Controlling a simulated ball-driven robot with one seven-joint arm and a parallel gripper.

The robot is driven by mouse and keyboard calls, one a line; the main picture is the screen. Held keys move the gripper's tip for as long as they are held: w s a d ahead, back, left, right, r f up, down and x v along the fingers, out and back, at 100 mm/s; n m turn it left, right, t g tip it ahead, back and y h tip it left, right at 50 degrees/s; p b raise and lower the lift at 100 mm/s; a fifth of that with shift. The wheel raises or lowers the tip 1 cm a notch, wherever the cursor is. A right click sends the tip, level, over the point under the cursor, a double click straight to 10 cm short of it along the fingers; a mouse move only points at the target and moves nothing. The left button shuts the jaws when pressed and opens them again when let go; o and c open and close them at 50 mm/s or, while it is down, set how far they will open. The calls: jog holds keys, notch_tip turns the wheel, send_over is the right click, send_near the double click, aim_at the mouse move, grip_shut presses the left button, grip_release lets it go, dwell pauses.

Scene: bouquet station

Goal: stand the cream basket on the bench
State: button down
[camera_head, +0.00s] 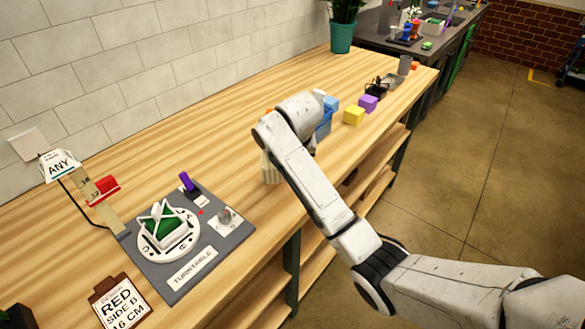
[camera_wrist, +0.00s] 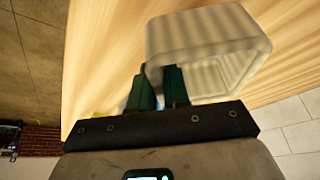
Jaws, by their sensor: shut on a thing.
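The cream basket (camera_wrist: 252,84) fills the upper right of the wrist view, its open top towards the camera and its ribbed inside empty. My gripper (camera_wrist: 160,72) has its dark green fingers shut on the basket's near-left wall. In the head view only a strip of the cream basket (camera_head: 268,168) shows, left of my arm's end. My arm hides the rest of it and my gripper there. The bench (camera_head: 225,125) is light wood. I cannot tell whether the basket's base touches it.
A turntable station (camera_head: 180,275) with a white basket (camera_head: 165,230) holding green foam stands at the near left. A blue item (camera_head: 325,120), a yellow block (camera_head: 353,115) and a purple block (camera_head: 368,103) sit beyond my arm.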

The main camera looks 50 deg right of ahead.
jog(key=shift+w+f+p, duration=0.2)
jog(key=shift+f+p, duration=0.2)
jog(key=shift+f, duration=1.35)
jog(key=c, duration=1.1)
grip_release()
jog(key=shift+f, duration=0.1)
jog(key=v, duration=1.2)
jog(key=shift+d, duration=0.1)
